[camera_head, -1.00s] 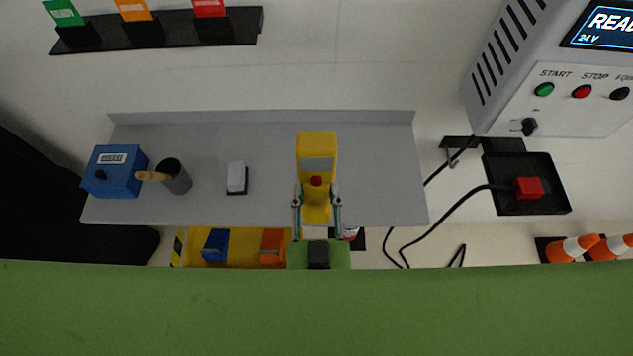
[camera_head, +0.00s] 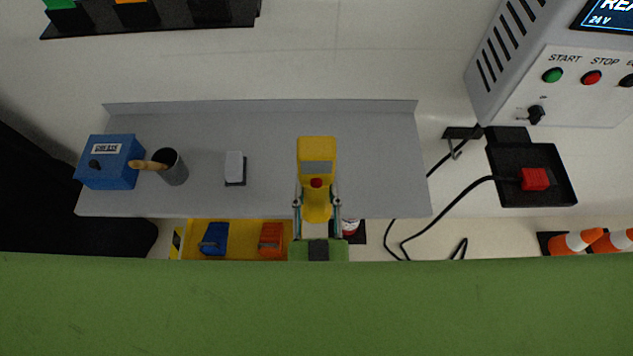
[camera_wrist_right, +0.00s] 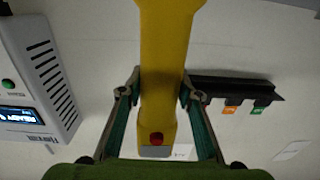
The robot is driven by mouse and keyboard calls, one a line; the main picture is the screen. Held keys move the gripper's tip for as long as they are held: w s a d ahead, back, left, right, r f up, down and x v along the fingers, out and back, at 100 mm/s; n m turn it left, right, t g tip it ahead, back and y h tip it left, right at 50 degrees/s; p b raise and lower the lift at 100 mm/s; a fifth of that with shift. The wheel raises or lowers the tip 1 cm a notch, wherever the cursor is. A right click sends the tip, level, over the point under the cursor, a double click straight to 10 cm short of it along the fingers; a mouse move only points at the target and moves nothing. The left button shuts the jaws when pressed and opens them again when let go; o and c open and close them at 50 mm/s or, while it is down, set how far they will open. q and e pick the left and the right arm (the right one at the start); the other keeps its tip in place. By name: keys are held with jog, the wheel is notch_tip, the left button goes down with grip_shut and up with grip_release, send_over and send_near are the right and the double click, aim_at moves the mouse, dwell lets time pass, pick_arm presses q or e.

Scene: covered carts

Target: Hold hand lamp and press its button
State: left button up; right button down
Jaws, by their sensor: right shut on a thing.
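The hand lamp (camera_head: 317,147) is yellow, with a grey window and a red button (camera_head: 316,183) on its face. My right gripper (camera_head: 316,192) comes up from the bottom centre of the head view and is shut on the lamp's body, one finger on each side. In the right wrist view the lamp (camera_wrist_right: 167,50) stands between the fingers (camera_wrist_right: 160,88), and its button (camera_wrist_right: 156,138) shows low in the picture. Nothing touches the button in either view. My left gripper is not in view.
Behind the lamp is a grey shelf (camera_head: 385,150) with a blue box (camera_head: 120,172), a dark cup (camera_head: 176,174) and a small white-topped block (camera_head: 234,165). A grey control unit (camera_head: 495,75) and cable stand at right. A green surface (camera_head: 316,310) fills the bottom.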

aim_at(317, 216)
jog(key=shift+f+b, duration=2.1)
jog(key=shift+f, duration=1.8)
jog(key=shift+p, duration=0.3)
jog(key=shift+f, duration=0.15)
jog(key=shift+s, duration=0.1)
